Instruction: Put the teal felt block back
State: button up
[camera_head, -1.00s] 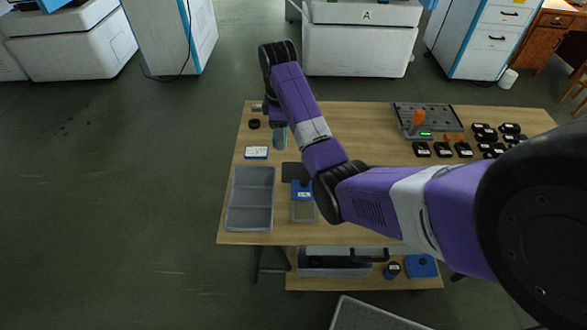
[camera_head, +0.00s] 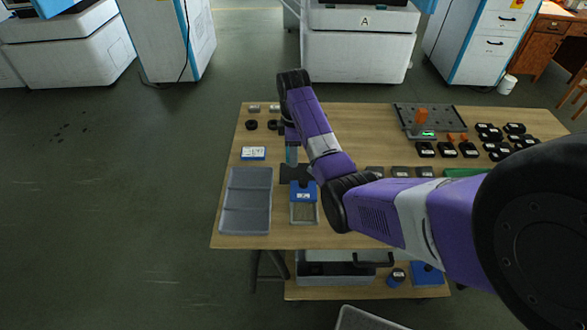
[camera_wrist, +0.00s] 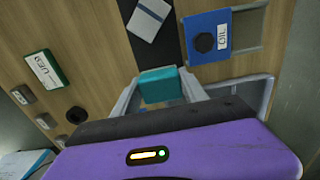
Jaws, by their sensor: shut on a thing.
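The teal felt block (camera_wrist: 160,85) is between the two pale fingers of my gripper (camera_wrist: 158,92) in the wrist view, and the gripper is shut on it. In the head view the gripper (camera_head: 291,158) hangs over the left part of the wooden table, with the teal block (camera_head: 291,154) just showing below the wrist. A dark mat (camera_head: 288,175) lies below and close to it. Whether the block touches anything is not clear.
A blue-topped holder labelled OIL (camera_head: 304,191) sits just in front of the dark mat. A grey divided tray (camera_head: 231,198) is to its left, with a white labelled box (camera_head: 253,153) behind. Small dark rings (camera_head: 252,125) lie at the back left. Several black pieces (camera_head: 490,130) stand at the right.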

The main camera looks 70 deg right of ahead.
aim_at(294, 173)
jog(key=shift+f, duration=3.4)
jog(key=shift+f, duration=0.1)
jog(key=o, duration=1.2)
notch_tip(294, 173, up, 12)
jog(key=shift+r+b, duration=0.15)
jog(key=shift+b, duration=0.3)
